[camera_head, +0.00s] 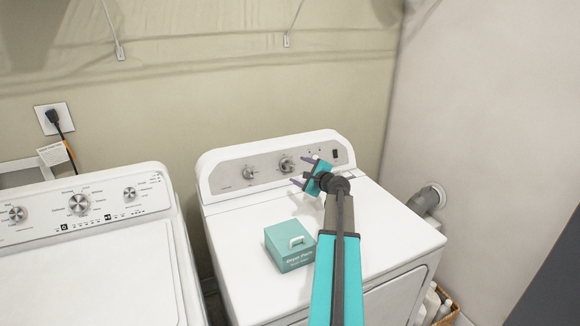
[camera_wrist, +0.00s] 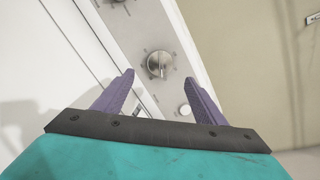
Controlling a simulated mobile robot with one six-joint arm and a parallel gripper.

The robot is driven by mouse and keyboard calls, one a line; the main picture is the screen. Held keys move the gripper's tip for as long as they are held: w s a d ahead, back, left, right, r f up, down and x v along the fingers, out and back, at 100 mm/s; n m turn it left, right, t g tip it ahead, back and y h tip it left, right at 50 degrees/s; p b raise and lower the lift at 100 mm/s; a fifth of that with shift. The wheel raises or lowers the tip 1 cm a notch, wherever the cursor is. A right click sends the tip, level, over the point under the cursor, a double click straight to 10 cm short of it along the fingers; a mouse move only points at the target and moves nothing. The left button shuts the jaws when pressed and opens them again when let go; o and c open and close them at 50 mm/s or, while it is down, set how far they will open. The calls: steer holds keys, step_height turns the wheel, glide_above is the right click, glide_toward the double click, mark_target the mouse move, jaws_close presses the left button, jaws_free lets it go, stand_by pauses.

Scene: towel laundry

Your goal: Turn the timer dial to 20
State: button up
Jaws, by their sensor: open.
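The right machine's white control panel (camera_head: 225,178) carries a left dial (camera_head: 250,172) and a larger middle dial (camera_head: 286,164). Their labels are too small to read, so I cannot tell which is the timer dial or its setting. My gripper (camera_head: 305,170) is open, with its purple fingers pointing toward the panel just right of the middle dial. In the wrist view, a silver dial with a raised grip bar (camera_wrist: 159,64) lies ahead, between and slightly beyond the open fingertips (camera_wrist: 159,77). Nothing is between the fingers, and they appear apart from the dial.
A teal box (camera_head: 290,247) sits on the machine's top, left of my arm. A small round button (camera_wrist: 184,109) and a dark switch (camera_head: 335,155) are on the panel. A second white machine with several dials (camera_head: 79,204) stands left. The wall is behind.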

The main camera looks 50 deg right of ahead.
mark_target(289, 166)
steer(key=shift+p+x, duration=1.2)
steer(key=shift+x, duration=3.35)
steer(key=c, duration=1)
